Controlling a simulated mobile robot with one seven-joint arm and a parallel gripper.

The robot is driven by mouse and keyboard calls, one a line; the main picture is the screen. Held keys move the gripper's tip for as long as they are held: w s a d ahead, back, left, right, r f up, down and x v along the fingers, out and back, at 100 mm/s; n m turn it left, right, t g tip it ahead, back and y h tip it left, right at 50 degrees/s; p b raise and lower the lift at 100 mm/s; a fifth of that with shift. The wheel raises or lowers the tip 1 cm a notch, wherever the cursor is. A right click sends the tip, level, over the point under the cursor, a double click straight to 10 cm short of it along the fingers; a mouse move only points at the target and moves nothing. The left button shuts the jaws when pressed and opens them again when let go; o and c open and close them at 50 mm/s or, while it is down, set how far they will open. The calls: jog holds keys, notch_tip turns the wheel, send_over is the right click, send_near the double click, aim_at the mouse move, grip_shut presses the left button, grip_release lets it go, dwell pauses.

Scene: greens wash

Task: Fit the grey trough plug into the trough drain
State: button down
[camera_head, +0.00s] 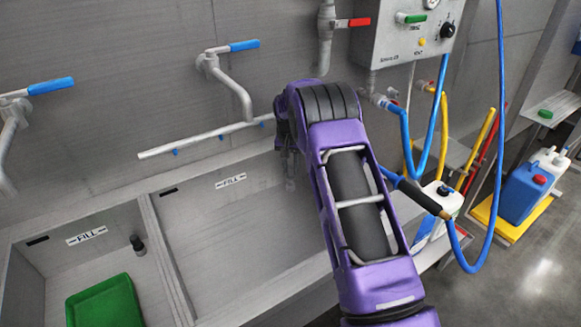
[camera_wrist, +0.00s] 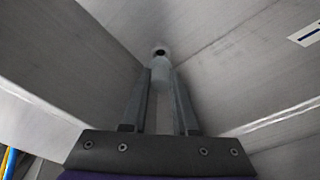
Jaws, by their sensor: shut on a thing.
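My gripper (camera_wrist: 160,80) is shut on a light grey piece, which I take to be the grey trough plug (camera_wrist: 160,69). It shows between the fingers in the wrist view. The dark trough drain (camera_wrist: 159,51) shows just beyond the plug, near a corner where the metal walls meet. Whether the plug touches the drain I cannot tell. In the head view my gripper (camera_head: 290,172) is over the right end of the large trough (camera_head: 225,235), partly hidden by my purple arm. The drain cannot be made out in the head view.
A spray pipe (camera_head: 205,139) and a swing tap (camera_head: 232,85) stand above the trough's back wall. A blue hose (camera_head: 492,150) hangs at the right. The trough's left part is clear.

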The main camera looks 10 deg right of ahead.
aim_at(291, 174)
jog(key=shift+f+b, duration=0.9)
jog(key=shift+f, duration=0.65)
jog(key=c, duration=0.6)
grip_release()
jog(key=shift+r, duration=0.15)
